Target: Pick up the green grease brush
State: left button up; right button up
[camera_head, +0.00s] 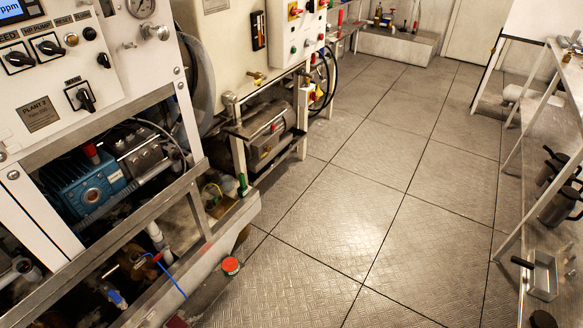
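A small green upright object (242,185) stands at the inner end of the pale ledge below the watermaker frame, left of the picture's middle. It is too small to tell for sure whether it is the green grease brush. No other thing in view is clearly a green brush. Neither my left nor my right gripper shows in the head view.
The watermaker plant (60,120) with its blue pump (85,185) fills the left side. A red-topped round item (231,266) sits low beside the ledge. A metal rack (535,135) with pots and a metal tray (543,277) stands at right. The tiled floor (400,190) between is clear.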

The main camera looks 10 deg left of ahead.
aim_at(243, 186)
jog(key=i+l+z, duration=0.1)
jog(key=i, duration=0.7)
jog(key=i+l+z, duration=0.15)
jog(key=i, duration=0.65)
